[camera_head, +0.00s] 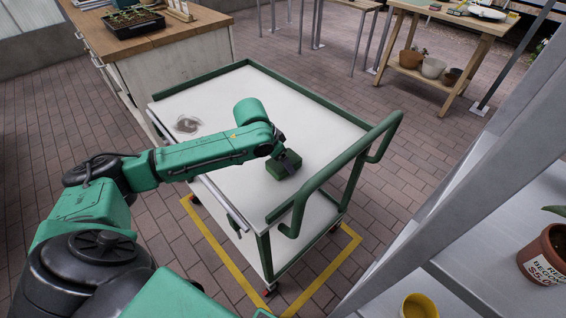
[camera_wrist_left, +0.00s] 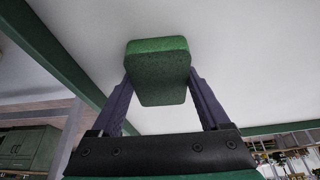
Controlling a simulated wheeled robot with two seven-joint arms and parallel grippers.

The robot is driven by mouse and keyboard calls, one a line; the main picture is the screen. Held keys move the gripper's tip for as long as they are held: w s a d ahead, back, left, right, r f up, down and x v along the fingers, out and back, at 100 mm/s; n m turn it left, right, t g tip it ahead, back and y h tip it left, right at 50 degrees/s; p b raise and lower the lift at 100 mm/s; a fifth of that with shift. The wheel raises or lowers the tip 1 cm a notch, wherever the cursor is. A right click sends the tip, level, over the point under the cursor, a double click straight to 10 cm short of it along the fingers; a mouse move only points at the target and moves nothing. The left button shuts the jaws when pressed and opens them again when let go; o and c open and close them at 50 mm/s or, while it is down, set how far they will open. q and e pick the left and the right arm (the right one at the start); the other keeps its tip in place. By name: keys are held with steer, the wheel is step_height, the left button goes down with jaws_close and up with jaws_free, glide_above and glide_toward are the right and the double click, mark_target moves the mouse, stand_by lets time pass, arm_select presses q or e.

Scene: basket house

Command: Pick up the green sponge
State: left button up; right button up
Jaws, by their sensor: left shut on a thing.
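The green sponge (camera_head: 279,171) is at the right-front part of the white cart top, at the end of my left arm. My left gripper (camera_head: 288,161) is shut on it. In the left wrist view the sponge (camera_wrist_left: 158,75) sits between the two dark fingers of the left gripper (camera_wrist_left: 158,92), which touch its sides. The white cart surface fills the background behind it. I cannot tell whether the sponge touches the cart top or is just above it. My right gripper is not in view.
The cart (camera_head: 325,118) has a green rim and a raised green handle (camera_head: 340,170) close to the sponge's right. A round, greyish object (camera_head: 188,124) lies on the cart's left. A grey shelf (camera_head: 460,240) with a terracotta pot (camera_head: 545,256) stands at right. The cart's far side is clear.

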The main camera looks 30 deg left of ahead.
arm_select(q)
steer(key=shift+r, duration=0.1)
step_height(320, 180, up, 20)
steer(key=p, duration=0.2)
